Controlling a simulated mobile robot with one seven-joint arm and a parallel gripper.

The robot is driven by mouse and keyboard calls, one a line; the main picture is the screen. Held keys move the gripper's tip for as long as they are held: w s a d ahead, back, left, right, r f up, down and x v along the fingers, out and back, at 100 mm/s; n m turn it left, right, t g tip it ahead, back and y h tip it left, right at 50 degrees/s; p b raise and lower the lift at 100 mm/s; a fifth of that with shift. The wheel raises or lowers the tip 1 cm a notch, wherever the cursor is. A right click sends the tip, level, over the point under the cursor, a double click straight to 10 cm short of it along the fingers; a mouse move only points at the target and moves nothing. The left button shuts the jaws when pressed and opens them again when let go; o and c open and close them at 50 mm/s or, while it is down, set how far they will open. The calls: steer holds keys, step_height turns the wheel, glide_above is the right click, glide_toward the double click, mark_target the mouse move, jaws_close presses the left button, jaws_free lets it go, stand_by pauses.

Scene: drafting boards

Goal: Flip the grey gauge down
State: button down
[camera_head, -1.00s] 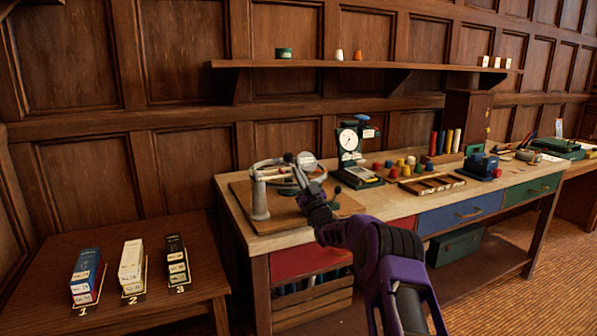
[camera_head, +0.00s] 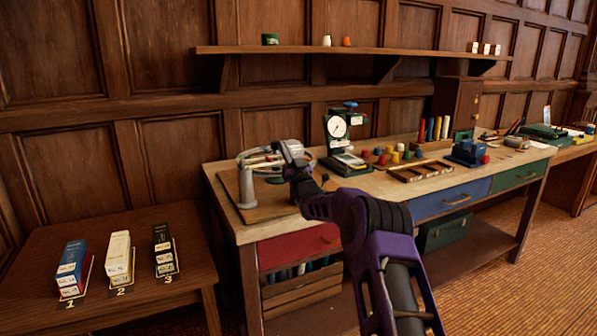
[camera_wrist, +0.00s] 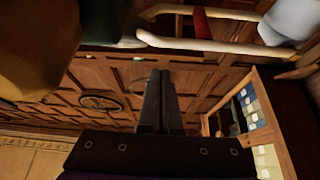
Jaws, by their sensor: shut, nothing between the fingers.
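A grey fixture stands on a wooden board (camera_head: 228,187) at the left end of the workbench, with a grey post (camera_head: 246,188) and pale curved bars (camera_head: 258,160). It seems to be the grey gauge, but my arm hides part of it. My gripper (camera_head: 285,147) is at its right side, near the bars; contact cannot be told. In the wrist view my gripper (camera_wrist: 160,95) is shut and empty. Pale bars (camera_wrist: 200,43) cross above the fingertips there, with a grey rounded part (camera_wrist: 292,20) at upper right.
A green stand with a white dial (camera_head: 337,127) stands just right of the fixture. Coloured knobs (camera_head: 397,148) and a divided wooden tray (camera_head: 425,171) lie further right. A low side table (camera_head: 105,295) with numbered boxes stands left. A shelf (camera_head: 340,50) runs above.

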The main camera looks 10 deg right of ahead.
steer(key=v, duration=1)
steer(key=shift+w+d+f, duration=0.1)
